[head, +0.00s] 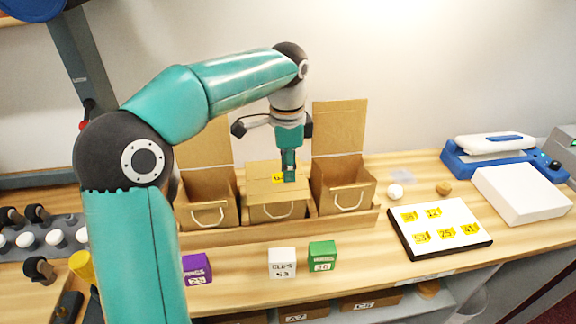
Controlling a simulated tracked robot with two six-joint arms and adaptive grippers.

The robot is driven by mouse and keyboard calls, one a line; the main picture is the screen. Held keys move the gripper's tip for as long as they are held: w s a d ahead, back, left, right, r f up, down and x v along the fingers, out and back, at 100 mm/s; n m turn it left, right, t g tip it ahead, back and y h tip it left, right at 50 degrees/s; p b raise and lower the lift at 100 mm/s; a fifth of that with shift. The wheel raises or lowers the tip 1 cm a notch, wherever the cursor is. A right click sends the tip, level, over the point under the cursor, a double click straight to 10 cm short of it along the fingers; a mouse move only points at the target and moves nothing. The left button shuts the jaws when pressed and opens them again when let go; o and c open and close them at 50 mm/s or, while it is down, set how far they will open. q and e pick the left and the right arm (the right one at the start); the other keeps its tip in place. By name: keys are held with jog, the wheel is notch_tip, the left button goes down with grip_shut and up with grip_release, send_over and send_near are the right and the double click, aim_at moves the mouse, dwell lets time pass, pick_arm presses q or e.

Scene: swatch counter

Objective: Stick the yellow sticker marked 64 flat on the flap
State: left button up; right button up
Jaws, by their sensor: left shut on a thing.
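My left gripper (289,178) points straight down over the middle cardboard box (277,211). Its fingers are shut on a small yellow sticker (278,178), which shows at the left of the fingertips. The sticker's marking is partly hidden by the fingers and too small to read. The sticker is at the closed top flap (262,168) of the middle box; I cannot tell whether it touches the flap or hangs just above it. My right gripper is not in view.
Open boxes stand left (205,212) and right (345,195), their lids raised. A white board (468,240) with several yellow stickers lies at right. Purple (196,268), white (282,262) and green (322,256) blocks stand in front. A blue-and-white device (490,155) stands back right.

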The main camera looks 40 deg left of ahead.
pick_arm(q)
grip_shut()
jog(key=shift+o, duration=1.4)
grip_release()
jog(key=shift+r, duration=0.1)
notch_tip(320, 180, up, 17)
jog(key=p, duration=0.6)
jog(key=shift+f, duration=0.2)
